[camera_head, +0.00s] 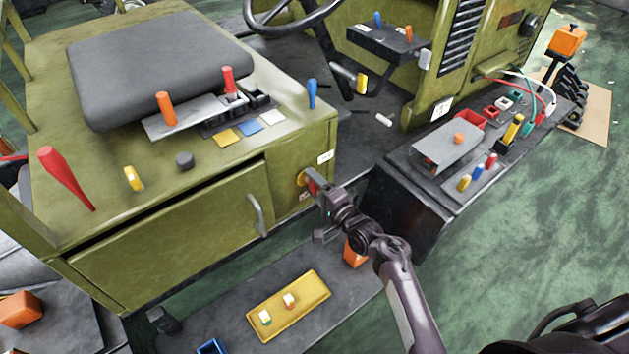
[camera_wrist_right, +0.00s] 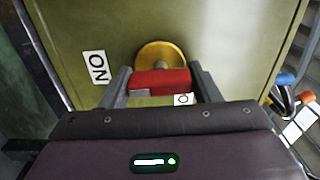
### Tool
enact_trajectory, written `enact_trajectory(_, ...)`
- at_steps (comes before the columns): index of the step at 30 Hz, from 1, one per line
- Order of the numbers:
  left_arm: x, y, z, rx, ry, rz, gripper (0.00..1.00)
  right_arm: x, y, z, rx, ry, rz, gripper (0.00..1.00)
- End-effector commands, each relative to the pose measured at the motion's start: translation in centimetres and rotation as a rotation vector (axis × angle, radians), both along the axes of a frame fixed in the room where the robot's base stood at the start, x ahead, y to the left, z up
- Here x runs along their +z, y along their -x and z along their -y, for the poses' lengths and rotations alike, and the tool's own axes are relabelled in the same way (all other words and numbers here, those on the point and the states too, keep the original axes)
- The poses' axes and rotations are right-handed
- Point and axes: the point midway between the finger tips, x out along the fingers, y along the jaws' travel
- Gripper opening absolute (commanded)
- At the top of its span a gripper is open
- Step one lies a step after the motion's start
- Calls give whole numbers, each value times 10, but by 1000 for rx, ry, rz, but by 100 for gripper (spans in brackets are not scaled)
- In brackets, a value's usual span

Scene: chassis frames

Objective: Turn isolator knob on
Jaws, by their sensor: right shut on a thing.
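The isolator knob has a red handle (camera_wrist_right: 160,82) on a round yellow base (camera_wrist_right: 160,53), on the side panel of the green chassis. In the head view the yellow base (camera_head: 302,178) shows at the panel's right end, with the red handle (camera_head: 312,187) beside it. My right gripper (camera_wrist_right: 163,85) is shut on the red handle, one finger at each end of it. In the head view my right gripper (camera_head: 316,190) reaches the knob from the lower right. An "ON" label (camera_wrist_right: 95,68) is left of the knob in the wrist view. A second label (camera_wrist_right: 183,99) is partly hidden. My left gripper is not in view.
A cabinet door handle (camera_head: 257,215) stands out left of my right gripper. A black console (camera_head: 420,190) with switches is to the right. A low platform with a yellow tray (camera_head: 262,315) lies below.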

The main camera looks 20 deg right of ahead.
Motion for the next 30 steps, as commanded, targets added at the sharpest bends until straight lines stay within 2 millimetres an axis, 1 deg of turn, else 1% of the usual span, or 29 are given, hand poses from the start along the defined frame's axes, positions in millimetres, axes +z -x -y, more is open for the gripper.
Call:
enact_trajectory(7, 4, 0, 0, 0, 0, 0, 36, -1, 0, 0, -1, -47, -19, 34)
enact_trajectory(20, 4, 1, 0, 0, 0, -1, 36, -1, 0, 0, -1, -55, -22, 34)
enact_trajectory(21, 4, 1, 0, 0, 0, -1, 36, -1, 0, 0, -1, -55, -22, 62)
enact_trajectory(25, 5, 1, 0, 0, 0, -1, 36, -1, 0, 0, 0, -54, -21, 78)
enact_trajectory(30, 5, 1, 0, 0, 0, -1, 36, 0, 0, 0, 0, -52, -20, 78)
